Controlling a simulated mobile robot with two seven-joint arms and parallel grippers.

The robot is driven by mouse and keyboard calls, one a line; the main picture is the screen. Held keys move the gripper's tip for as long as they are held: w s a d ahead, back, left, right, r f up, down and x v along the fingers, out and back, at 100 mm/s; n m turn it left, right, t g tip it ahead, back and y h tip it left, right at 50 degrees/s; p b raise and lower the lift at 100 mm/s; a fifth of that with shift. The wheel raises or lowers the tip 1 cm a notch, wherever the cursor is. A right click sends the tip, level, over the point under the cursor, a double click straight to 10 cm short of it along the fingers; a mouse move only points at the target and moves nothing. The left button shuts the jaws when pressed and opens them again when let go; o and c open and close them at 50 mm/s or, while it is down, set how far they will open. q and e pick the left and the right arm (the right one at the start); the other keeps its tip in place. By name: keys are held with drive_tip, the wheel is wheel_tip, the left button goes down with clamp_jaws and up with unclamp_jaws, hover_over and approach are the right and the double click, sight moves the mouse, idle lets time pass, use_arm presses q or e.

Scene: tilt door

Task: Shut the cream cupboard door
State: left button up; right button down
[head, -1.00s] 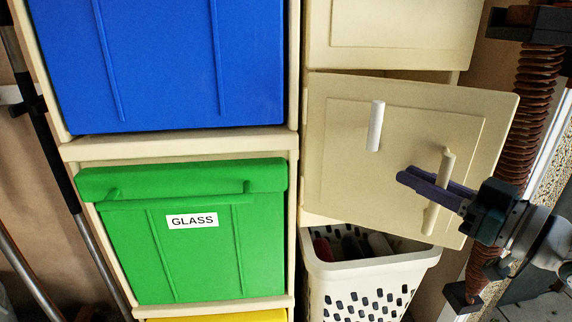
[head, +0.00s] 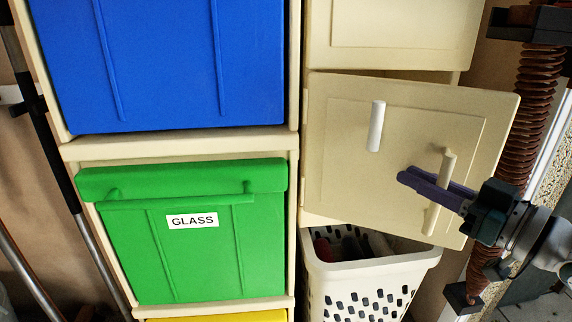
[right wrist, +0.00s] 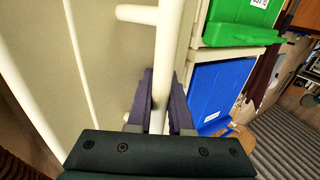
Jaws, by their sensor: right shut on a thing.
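The cream cupboard door (head: 345,180) stands ajar, hinged on its left side, with its right edge swung out toward me. A cream bar handle (head: 447,165) is near its right edge, and a white peg-like handle (head: 376,126) is fixed higher up. My right gripper (head: 436,189) reaches in from the right and is shut on the bar handle. In the right wrist view, the purple fingers (right wrist: 161,105) close on either side of the bar, with the door panel (right wrist: 110,70) to the left. My left gripper is not in view.
A white slotted basket (head: 365,285) with items in it stands below the door. The green GLASS bin (head: 190,255) and blue bin (head: 170,60) are to the left. A rusty coiled column (head: 537,90) stands at the right.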

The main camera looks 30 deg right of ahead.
sight(479, 187)
drive_tip(key=c, duration=1.2)
unclamp_jaws()
drive_tip(key=shift+d+f+m+h, duration=0.3)
drive_tip(key=shift+d+h, duration=0.2)
drive_tip(key=shift+d, duration=0.15)
drive_tip(key=shift+o, duration=0.4)
drive_tip(key=shift+a+r+y, duration=0.25)
drive_tip(key=shift+a+y, duration=0.05)
drive_tip(key=shift+a, duration=0.1)
drive_tip(key=shift+d+r, duration=0.1)
drive_tip(key=shift+d, duration=0.1)
drive_tip(key=shift+s+d+r, duration=0.1)
drive_tip(key=shift+s+d, duration=0.05)
drive_tip(key=shift+s, duration=0.05)
drive_tip(key=s+d, duration=0.2)
drive_tip(key=s, duration=0.1)
drive_tip(key=shift+d+r, duration=0.1)
drive_tip(key=shift+d, duration=0.1)
drive_tip(key=shift+s, duration=0.35)
drive_tip(key=shift+s+d, duration=0.35)
drive_tip(key=shift+s, duration=0.2)
drive_tip(key=shift+s+d, duration=0.35)
drive_tip(key=shift+s, duration=0.2)
drive_tip(key=shift+s+d, duration=0.4)
drive_tip(key=shift+s, duration=0.2)
drive_tip(key=shift+s+d, duration=0.35)
drive_tip(key=shift+s, duration=0.25)
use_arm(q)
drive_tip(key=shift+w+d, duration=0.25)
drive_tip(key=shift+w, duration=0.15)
